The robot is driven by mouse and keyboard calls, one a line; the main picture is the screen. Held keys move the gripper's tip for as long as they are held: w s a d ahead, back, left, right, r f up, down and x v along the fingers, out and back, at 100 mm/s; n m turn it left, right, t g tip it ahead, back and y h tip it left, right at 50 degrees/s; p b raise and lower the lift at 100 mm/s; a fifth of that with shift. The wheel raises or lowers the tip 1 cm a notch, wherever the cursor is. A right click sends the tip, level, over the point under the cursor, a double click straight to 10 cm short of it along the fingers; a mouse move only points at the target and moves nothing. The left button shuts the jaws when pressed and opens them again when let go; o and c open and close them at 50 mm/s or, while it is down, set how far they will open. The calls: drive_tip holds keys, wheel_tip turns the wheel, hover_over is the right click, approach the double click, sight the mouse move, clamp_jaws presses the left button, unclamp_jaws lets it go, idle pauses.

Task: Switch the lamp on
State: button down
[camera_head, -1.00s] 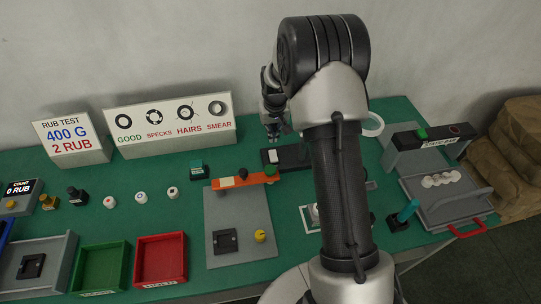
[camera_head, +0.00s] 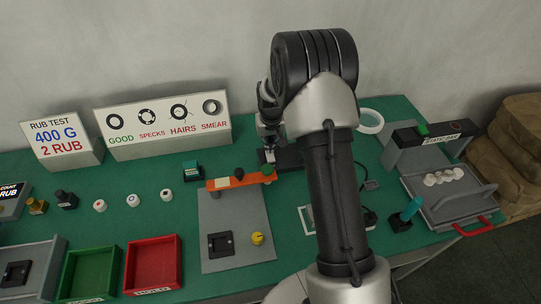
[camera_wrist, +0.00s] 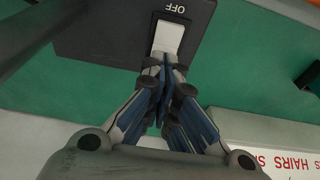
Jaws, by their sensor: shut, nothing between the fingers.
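The lamp switch is a black base (camera_head: 290,158) on the green table, partly hidden behind my arm. In the wrist view the black base (camera_wrist: 105,38) carries a white rocker (camera_wrist: 168,38) with the word OFF beside its far end. My gripper (camera_wrist: 165,66) is shut and empty, its fingertips at the near end of the rocker; I cannot tell whether they touch it. In the head view my gripper (camera_head: 269,147) points down over the switch. A white ring lamp (camera_head: 370,121) stands behind my arm; I cannot tell whether it is lit.
An orange bar (camera_head: 235,181) on a grey plate (camera_head: 235,225) lies close in front of the switch. A sign board (camera_head: 165,140) stands at the back left. A grey machine (camera_head: 405,155) and a tray with white pieces (camera_head: 465,203) are at the right.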

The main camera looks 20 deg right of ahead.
sight(271, 157)
drive_tip(key=shift+f, duration=0.15)
drive_tip(key=shift+f+b, duration=0.35)
drive_tip(key=shift+f, duration=0.05)
drive_tip(key=shift+r, duration=0.1)
drive_tip(key=shift+r+p, duration=1.35)
drive_tip(key=shift+r, duration=1.1)
wheel_tip(271, 157, up, 11)
drive_tip(key=s, duration=0.2)
drive_tip(key=shift+s+a+f, duration=0.2)
drive_tip(key=shift+a, duration=0.05)
